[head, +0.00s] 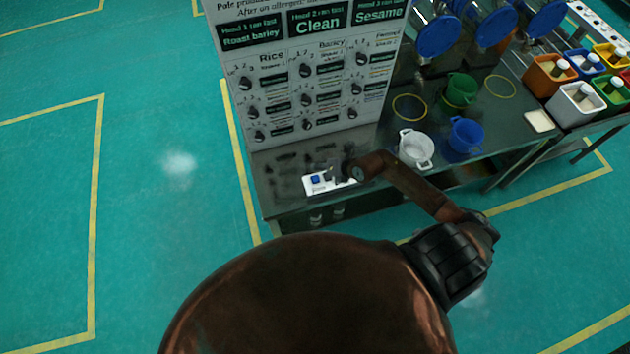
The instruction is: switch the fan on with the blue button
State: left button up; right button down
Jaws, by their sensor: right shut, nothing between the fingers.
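The blue button (315,179) sits on the left part of a small white plate (319,188) on the dark bench top, below the upright panel. My right gripper (335,173) is shut and empty, just right of the blue button and over the plate. The gripper hides the plate's right part; I cannot tell whether it touches the plate. The button's face is visible. I cannot make out a fan. My left gripper is not in view.
A tall panel with knobs and labels (290,60) stands behind the plate. White (416,161), blue (465,147) and green (460,100) buckets stand to the right. Coloured bins (575,125) are farther right. Open green floor lies left of the bench.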

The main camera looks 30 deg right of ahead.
jog(key=b, duration=0.3)
send_over(317, 179)
notch_tip(317, 179, down, 4)
jog(key=shift+f, duration=0.1)
jog(key=shift+f+b, duration=0.4)
jog(key=shift+f, duration=0.3)
dwell(0.6)
jog(key=shift+f, duration=0.4)
jog(key=shift+f, duration=0.55)
dwell(0.5)
jog(key=shift+r, duration=0.1)
jog(key=shift+r+p, duration=0.8)
jog(key=shift+r, duration=0.05)
